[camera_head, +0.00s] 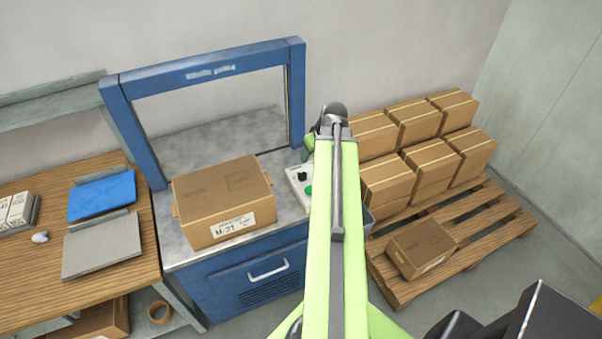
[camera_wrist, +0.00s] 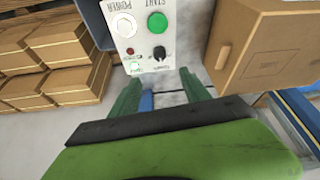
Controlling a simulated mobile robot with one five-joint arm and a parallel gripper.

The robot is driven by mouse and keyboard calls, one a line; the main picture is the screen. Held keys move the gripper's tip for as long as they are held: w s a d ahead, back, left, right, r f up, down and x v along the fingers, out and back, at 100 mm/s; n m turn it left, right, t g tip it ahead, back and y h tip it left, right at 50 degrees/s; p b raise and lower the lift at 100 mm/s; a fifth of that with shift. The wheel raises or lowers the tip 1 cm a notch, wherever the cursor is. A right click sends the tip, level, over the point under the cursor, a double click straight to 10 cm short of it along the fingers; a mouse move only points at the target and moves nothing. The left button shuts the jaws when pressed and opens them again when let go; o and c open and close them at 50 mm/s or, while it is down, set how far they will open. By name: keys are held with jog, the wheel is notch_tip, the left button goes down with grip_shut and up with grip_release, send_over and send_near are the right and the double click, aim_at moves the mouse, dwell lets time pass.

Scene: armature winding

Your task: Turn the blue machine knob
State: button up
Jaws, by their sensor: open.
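The blue machine (camera_head: 249,286) stands in the middle of the head view, with a blue frame over a grey top. Its white control panel (camera_head: 293,173) is at the right, partly hidden by my arm. A black knob (camera_head: 302,176) sits on it; in the wrist view the knob (camera_wrist: 159,53) shows near a green button (camera_wrist: 157,23) and a white button (camera_wrist: 124,24). My gripper (camera_wrist: 158,76) is open, its two green fingers apart on either side below the knob in the picture. Nothing is between them, and I see no contact with the knob.
A cardboard box labelled M-21 (camera_head: 222,203) sits on the machine top, close beside the panel; it shows in the wrist view (camera_wrist: 270,50). Several boxes (camera_head: 386,187) stand on a pallet (camera_head: 487,228) at right. A wooden workbench (camera_head: 110,278) is at left.

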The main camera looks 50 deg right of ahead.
aim_at(303, 174)
jog(key=b+x, duration=1.5)
jog(key=x, duration=0.2)
jog(key=shift+s, duration=0.1)
jog(key=shift+r, duration=0.15)
jog(key=shift+c, duration=0.2)
grip_shut()
